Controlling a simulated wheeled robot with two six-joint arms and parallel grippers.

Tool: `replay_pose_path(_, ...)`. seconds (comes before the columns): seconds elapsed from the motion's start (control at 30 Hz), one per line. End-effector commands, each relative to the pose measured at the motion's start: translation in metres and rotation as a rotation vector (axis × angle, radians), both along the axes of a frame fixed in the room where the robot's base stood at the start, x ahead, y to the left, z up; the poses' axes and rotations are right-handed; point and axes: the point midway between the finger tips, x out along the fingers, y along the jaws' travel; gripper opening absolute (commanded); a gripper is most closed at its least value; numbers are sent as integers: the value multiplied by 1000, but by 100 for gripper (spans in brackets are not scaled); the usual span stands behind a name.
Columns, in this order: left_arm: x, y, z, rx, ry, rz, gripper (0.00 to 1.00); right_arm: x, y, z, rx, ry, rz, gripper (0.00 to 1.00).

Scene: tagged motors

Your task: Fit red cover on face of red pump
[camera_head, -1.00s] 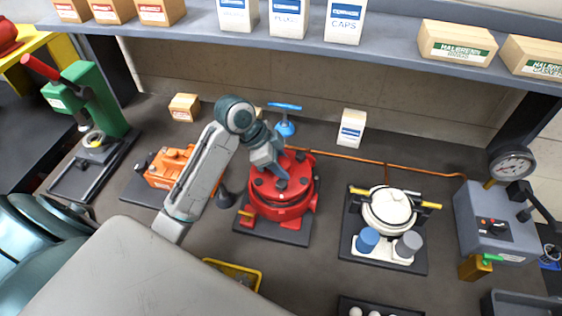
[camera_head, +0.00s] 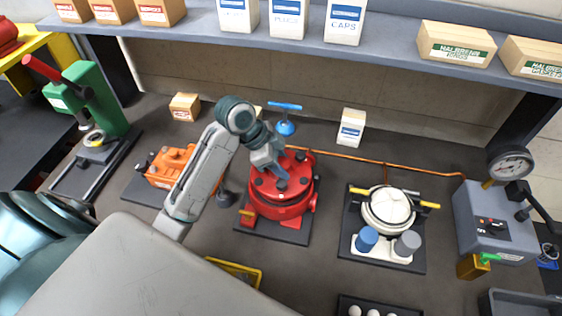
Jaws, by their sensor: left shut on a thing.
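The red pump (camera_head: 281,208) stands on a dark base plate in the middle of the bench. A red cover (camera_head: 270,187) with dark knobs lies on top of the pump, at its face. My left gripper (camera_head: 281,181) reaches down from above and is shut on the red cover, by a dark knob on it. The gripper hides part of the cover, and I cannot tell whether the cover is fully seated. My right gripper is not in view.
An orange machine (camera_head: 168,167) stands left of the pump, and a white pump (camera_head: 388,209) with blue and grey cups stands to its right. A blue T-handle tool (camera_head: 285,127) stands behind. A yellow tray (camera_head: 236,272) lies in front. A grey gauge box (camera_head: 495,222) is far right.

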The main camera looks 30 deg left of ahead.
Motion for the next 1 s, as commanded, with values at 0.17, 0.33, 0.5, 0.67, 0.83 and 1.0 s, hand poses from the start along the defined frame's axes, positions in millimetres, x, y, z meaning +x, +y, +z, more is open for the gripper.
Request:
replay_pose_path(0.17, 1, 0, 0, -1, -4, -1, 0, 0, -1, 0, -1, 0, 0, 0)
replay_pose_path(0.33, 0, 0, -3, -1, -4, -1, 0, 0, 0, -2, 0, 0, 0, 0)
replay_pose_path(0.5, 0, 0, -7, -2, -3, 0, 0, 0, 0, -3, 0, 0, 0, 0)
replay_pose_path(0.67, 1, 0, -10, -1, -3, 0, 0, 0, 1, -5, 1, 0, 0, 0)
replay_pose_path(0.83, 1, 0, -14, -1, -3, 0, 0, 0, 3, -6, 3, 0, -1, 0)
replay_pose_path(1.0, 1, 0, -17, -1, -3, 0, 0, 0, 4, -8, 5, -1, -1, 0)
